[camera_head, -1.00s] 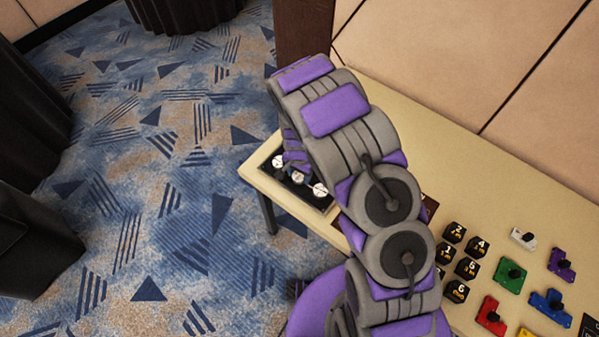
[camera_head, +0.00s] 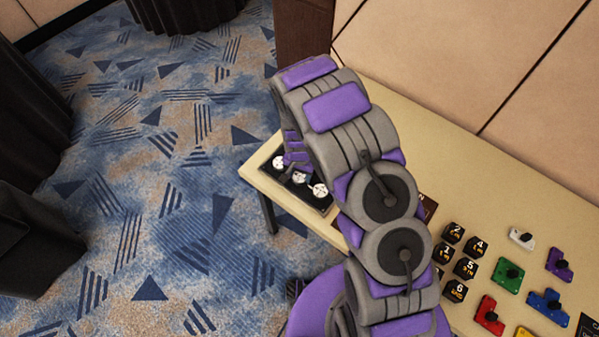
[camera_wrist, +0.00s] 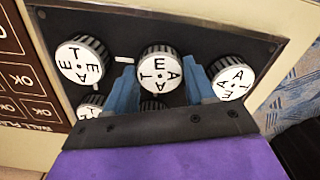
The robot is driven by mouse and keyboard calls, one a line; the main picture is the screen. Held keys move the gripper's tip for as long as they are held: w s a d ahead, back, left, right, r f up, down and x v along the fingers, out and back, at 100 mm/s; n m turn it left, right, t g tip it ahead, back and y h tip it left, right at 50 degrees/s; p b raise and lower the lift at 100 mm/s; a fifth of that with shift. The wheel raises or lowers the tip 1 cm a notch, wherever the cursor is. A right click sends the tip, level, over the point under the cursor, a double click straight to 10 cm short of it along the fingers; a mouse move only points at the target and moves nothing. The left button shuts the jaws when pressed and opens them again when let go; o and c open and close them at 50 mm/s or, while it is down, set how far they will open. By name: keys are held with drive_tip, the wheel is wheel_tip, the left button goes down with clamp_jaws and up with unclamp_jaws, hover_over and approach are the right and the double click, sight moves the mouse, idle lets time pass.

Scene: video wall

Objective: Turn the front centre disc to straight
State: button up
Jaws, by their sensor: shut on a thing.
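The front centre disc (camera_wrist: 158,62) is a white-faced dial with a ribbed dark side and black letters around its face. In the wrist view it stands between the two blue-grey fingers of my gripper (camera_wrist: 163,75), which are shut on it from both sides. In the head view, its white top (camera_head: 299,178) shows in the middle of the row near the table's front edge. My gripper (camera_head: 294,160) is over the panel there, partly hidden by my arm. The disc's lower side is hidden in the wrist view.
Similar lettered discs stand left (camera_wrist: 80,62) and right (camera_wrist: 233,80) of it on the black panel (camera_wrist: 120,30). Other discs (camera_wrist: 90,106) are partly hidden by my gripper. Dark numbered pieces (camera_head: 455,232) and coloured blocks (camera_head: 510,275) lie farther right on the table (camera_head: 490,185).

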drive_tip(key=n+p, duration=0.1)
drive_tip(key=n, duration=0.1)
drive_tip(key=n+p, duration=0.1)
drive_tip(key=n, duration=0.1)
drive_tip(key=shift+w+a+r+n, duration=0.1)
drive_tip(key=shift+w+r+n, duration=0.1)
drive_tip(key=shift+n, duration=0.1)
drive_tip(key=n+p, duration=0.1)
drive_tip(key=n, duration=0.2)
drive_tip(key=shift+w+n, duration=0.1)
drive_tip(key=shift+n, duration=0.2)
drive_tip(key=n+p, duration=0.1)
drive_tip(key=n, duration=0.2)
drive_tip(key=shift+n, duration=0.3)
drive_tip(key=shift+n+p, duration=0.45)
drive_tip(key=shift+n, duration=1.45)
drive_tip(key=shift+f, duration=0.1)
drive_tip(key=o, duration=1)
drive_tip(key=shift+s, duration=0.2)
drive_tip(key=shift+o, duration=0.2)
